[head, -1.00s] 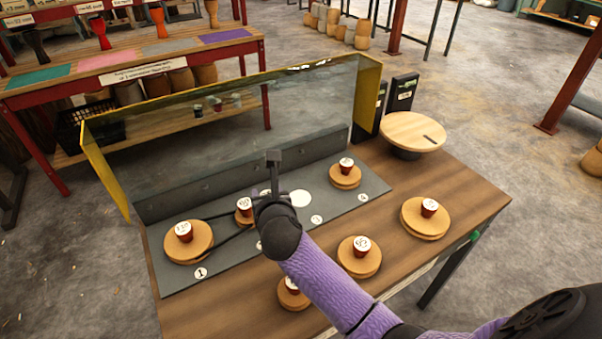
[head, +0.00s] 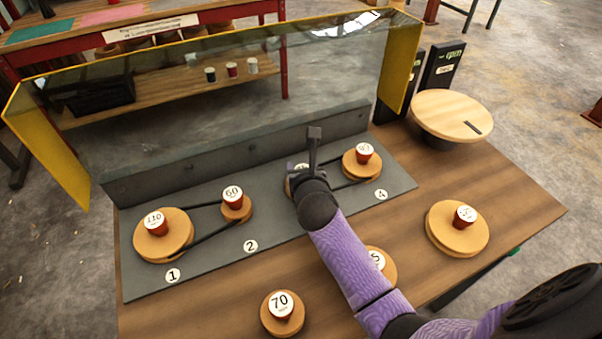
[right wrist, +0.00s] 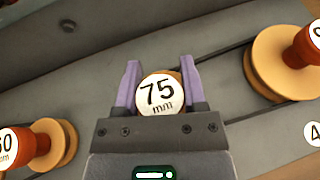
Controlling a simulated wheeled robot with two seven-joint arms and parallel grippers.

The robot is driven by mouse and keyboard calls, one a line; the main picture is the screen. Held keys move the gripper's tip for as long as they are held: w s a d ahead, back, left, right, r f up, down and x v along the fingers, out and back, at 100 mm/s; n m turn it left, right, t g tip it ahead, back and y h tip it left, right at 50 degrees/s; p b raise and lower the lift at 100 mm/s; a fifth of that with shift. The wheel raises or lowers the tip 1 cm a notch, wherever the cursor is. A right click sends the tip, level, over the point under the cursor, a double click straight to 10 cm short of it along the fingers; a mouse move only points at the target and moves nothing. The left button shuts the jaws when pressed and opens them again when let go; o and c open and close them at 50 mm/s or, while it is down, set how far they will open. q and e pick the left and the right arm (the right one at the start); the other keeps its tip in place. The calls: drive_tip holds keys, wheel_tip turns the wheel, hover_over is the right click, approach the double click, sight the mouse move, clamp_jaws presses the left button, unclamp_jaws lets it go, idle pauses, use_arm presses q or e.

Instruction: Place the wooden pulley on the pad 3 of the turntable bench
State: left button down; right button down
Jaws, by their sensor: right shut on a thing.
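The wooden pulley (head: 290,187) with the white "75 mm" cap (right wrist: 158,97) is at the third position of the turntable bench (head: 220,257), between pads 2 and 4. My right gripper (right wrist: 160,78) is shut on its knob from above, a purple finger on each side of the cap. In the head view my right gripper (head: 301,168) and forearm hide most of this pulley and the pad 3 label. Whether its disc rests fully on the pad cannot be told. My left gripper is not in view.
A belt links pulleys 110 (head: 163,236) and 60 (head: 236,208); another runs to the pulley at pad 4 (head: 362,164). Loose pulleys 70 (head: 282,315) and one at right (head: 457,230) stand on the wooden table. A clear yellow-ended guard (head: 240,85) stands behind.

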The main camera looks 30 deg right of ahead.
drive_tip(key=shift+r, duration=0.15)
drive_tip(key=shift+c, duration=2.4)
unclamp_jaws()
drive_tip(key=o, duration=0.3)
